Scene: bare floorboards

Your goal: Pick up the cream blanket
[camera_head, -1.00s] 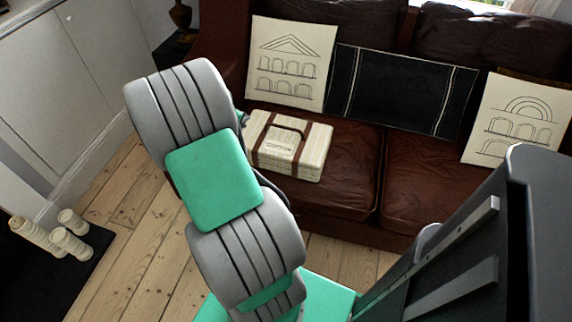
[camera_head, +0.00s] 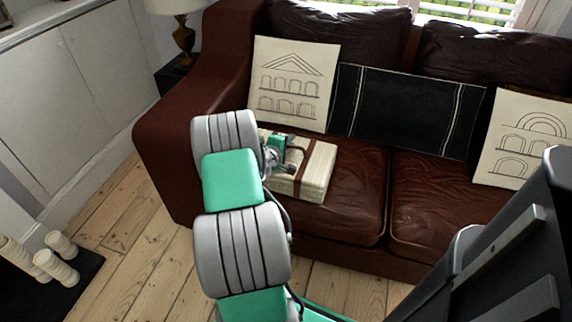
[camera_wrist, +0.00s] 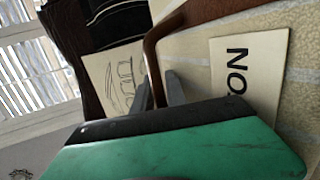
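The cream blanket (camera_head: 318,172) is a folded, pale bundle bound with brown straps. It lies on the left seat of the brown sofa. In the wrist view its cream side (camera_wrist: 200,45) fills the upper right, with a label reading "NO" and a brown strap handle (camera_wrist: 150,60). My gripper (camera_head: 287,160) is at the top left of the blanket and partly hides it. In the wrist view my gripper's two grey fingers (camera_wrist: 160,92) stand either side of the strap handle. I cannot tell whether they grip it.
The brown leather sofa (camera_head: 345,215) holds two cream cushions with building drawings (camera_head: 292,85) and a black cushion (camera_head: 405,108). Its left arm (camera_head: 185,125) stands beside my arm. A lamp (camera_head: 183,35) is behind. White candles (camera_head: 55,265) stand at lower left. Floorboards in front are clear.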

